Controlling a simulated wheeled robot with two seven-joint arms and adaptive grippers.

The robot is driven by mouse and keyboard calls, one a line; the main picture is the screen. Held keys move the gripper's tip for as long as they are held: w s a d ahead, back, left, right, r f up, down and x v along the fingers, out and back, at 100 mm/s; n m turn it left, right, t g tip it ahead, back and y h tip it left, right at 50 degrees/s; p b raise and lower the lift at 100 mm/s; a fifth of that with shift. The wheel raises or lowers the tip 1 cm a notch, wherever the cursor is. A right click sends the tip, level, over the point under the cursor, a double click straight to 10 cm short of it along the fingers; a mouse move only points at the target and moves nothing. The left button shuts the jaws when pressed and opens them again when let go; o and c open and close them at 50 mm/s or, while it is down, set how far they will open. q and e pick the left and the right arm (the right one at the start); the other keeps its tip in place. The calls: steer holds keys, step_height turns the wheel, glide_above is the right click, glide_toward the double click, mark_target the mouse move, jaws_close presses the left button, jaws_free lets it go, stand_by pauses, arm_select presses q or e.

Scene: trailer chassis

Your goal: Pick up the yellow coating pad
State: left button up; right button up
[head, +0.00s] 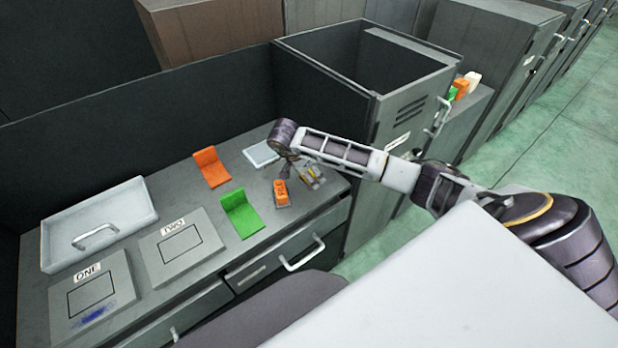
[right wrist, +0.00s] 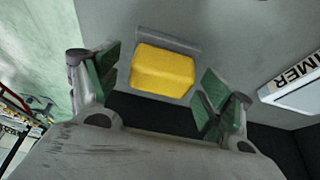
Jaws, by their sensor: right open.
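The yellow coating pad (right wrist: 162,71) lies against a grey holder on the grey surface in the right wrist view. My right gripper (right wrist: 160,86) is open, with one green-lined finger on each side of the pad and a visible gap to it. In the head view my right gripper (head: 302,172) is low over the right end of the workbench, and it largely hides the yellow pad there. My left gripper is in neither view.
An orange block (head: 281,193) stands just left of my right gripper. A green holder (head: 241,214), an orange holder (head: 210,167) and a white plate (head: 262,154) are nearby. A tall open cabinet (head: 400,110) stands right behind. Plates ONE (head: 115,270) and TWO (head: 205,230) lie left.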

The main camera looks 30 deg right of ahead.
stand_by(0.4)
steer(key=c, duration=1.2)
steer(key=shift+r, duration=0.1)
steer(key=shift+r+b, duration=0.35)
steer(key=shift+r, duration=4.55)
steer(key=o, duration=0.5)
steer(key=c, duration=0.3)
